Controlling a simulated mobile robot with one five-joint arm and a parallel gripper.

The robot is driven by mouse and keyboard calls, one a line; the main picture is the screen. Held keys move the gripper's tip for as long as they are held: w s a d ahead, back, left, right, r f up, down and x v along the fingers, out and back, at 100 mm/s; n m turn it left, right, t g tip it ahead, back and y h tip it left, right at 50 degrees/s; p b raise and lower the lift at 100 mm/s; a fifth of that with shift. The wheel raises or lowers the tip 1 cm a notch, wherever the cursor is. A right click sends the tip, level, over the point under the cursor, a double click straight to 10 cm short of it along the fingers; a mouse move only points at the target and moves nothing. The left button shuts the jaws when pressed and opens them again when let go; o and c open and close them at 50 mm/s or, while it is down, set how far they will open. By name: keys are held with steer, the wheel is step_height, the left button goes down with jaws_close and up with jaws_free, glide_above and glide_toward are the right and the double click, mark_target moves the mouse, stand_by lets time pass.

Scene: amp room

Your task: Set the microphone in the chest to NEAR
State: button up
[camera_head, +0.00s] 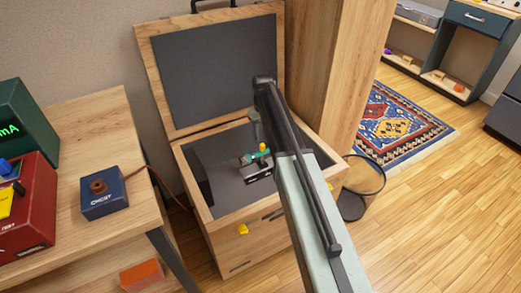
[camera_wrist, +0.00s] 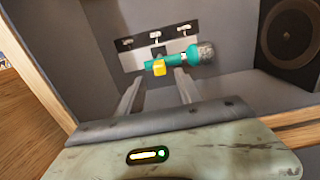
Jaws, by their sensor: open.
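The wooden chest (camera_head: 160,48) stands with its lid raised in the head view. Inside is a teal microphone (camera_wrist: 180,57) with a grey mesh head at its right end and a yellow block (camera_wrist: 159,68) on its body. It sits at a pale plate (camera_wrist: 131,54) with several small dark-and-white fittings; their labels are not readable. The microphone also shows small in the head view (camera_head: 262,149). My gripper (camera_wrist: 158,76) is open, its two fingers pointing toward the microphone with the yellow block between their lines. I cannot tell whether they touch it.
A round speaker (camera_wrist: 290,38) is at the right in the wrist view, and the chest's wooden rim (camera_wrist: 40,80) at the left. A table (camera_head: 88,125) with a blue button box (camera_head: 103,195) stands left of the chest. A wire basket (camera_head: 362,185) stands on the floor to the right.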

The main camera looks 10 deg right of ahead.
mark_target(263, 145)
step_height(263, 145, down, 8)
steer(key=b, duration=0.7)
steer(key=shift+r, duration=0.3)
jaws_close()
stand_by(0.6)
